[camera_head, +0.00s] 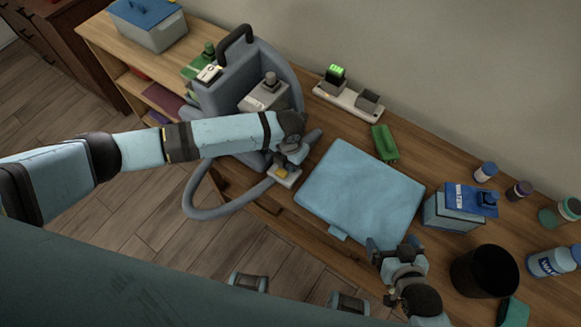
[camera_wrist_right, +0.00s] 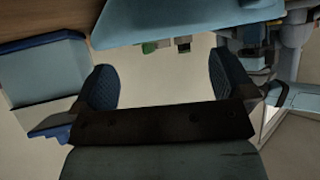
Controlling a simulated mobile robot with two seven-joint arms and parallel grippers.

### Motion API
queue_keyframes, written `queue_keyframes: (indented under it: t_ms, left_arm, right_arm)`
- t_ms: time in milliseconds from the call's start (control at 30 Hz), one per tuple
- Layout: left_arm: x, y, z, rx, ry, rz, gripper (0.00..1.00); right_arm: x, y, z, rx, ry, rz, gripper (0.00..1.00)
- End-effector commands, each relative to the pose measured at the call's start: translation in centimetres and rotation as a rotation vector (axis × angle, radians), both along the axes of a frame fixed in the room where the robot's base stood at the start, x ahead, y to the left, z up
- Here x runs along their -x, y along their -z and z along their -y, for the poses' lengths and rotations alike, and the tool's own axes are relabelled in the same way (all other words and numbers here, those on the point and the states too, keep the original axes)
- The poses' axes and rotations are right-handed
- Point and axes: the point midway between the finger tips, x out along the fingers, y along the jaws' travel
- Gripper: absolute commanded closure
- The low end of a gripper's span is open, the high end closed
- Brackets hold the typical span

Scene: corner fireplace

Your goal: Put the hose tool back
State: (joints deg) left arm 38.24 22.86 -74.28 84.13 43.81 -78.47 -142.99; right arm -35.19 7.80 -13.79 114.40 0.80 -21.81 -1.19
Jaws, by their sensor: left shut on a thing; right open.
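A grey-blue hose machine (camera_head: 222,98) with a dark handle stands at the back left of the wooden bench. Its grey hose (camera_head: 190,197) loops out past the front edge and back up to my left gripper (camera_head: 287,168). My left gripper is shut on the hose tool (camera_head: 281,178), a small pale piece with a yellow patch, mostly covered by the fingers. It is just right of the machine; whether the tool touches the bench I cannot tell. My right gripper (camera_head: 386,252) is open and empty by the front edge; its two fingers show apart in the right wrist view (camera_wrist_right: 165,85).
A blue box (camera_head: 455,212), a black bin (camera_head: 484,272) and several bottles crowd the right. A lidded tub (camera_head: 150,30) stands far left.

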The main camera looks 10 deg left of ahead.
Motion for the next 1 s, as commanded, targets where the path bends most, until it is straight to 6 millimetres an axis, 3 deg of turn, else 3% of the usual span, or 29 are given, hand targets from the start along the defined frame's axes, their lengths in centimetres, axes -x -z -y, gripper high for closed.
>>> queue_keyframes:
  t_ms: [367, 400, 500, 800, 1000]
  left_arm:
    - [-0.1, 0.4, -0.1, -0.001, 0.000, 0.001, 0.90]
    - [-0.1, 0.3, -0.1, -0.001, 0.000, 0.000, 0.61]
    - [-0.1, 0.3, 0.0, -0.001, 0.000, 0.000, 0.43]
    - [-0.1, 0.2, 0.0, 0.000, 0.000, 0.000, 0.43]
    - [-0.1, -1.3, 0.0, -0.001, 0.001, 0.001, 0.43]
  right_arm:
    - [0.0, 0.5, 0.6, 0.009, 0.004, 0.000, 0.00]
    - [-0.1, 0.3, 0.5, 0.007, 0.004, 0.002, 0.00]
    - [-0.1, 0.2, 0.5, 0.006, 0.005, 0.005, 0.00]
    - [-0.1, 0.0, 0.3, 0.004, 0.003, 0.005, 0.00]
    - [0.0, -0.9, 0.3, 0.006, 0.002, -0.001, 0.00]
